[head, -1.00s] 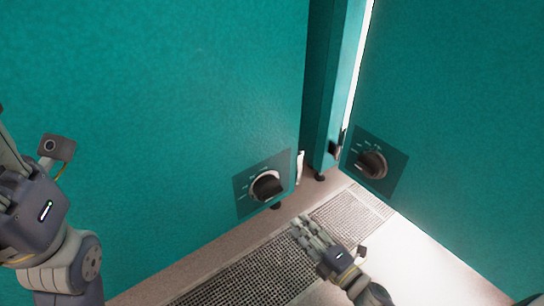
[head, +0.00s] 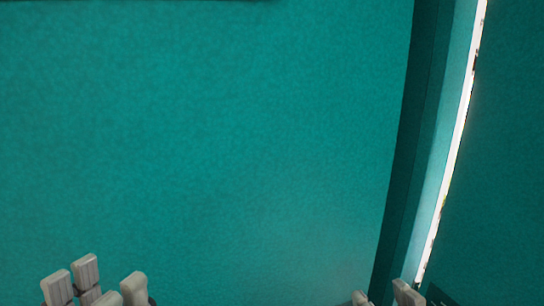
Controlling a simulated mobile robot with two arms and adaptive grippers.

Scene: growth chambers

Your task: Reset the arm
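My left gripper (head: 96,286) shows at the bottom left of the head view. Its pale grey fingertips point up and stand apart with nothing between them, so it is open. My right gripper (head: 383,298) shows only as fingertips at the bottom edge, right of the middle. They are apart with a gap between them, and the rest of that hand is cut off by the frame. Both grippers are in front of a large teal chamber panel (head: 220,140). I cannot tell how far they are from it.
A second teal chamber panel (head: 515,150) fills the right side. A bright vertical strip of light (head: 456,150) and a darker teal post (head: 408,150) stand between the panels. The corner of a dark plate (head: 438,296) shows at the bottom right. The floor is out of view.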

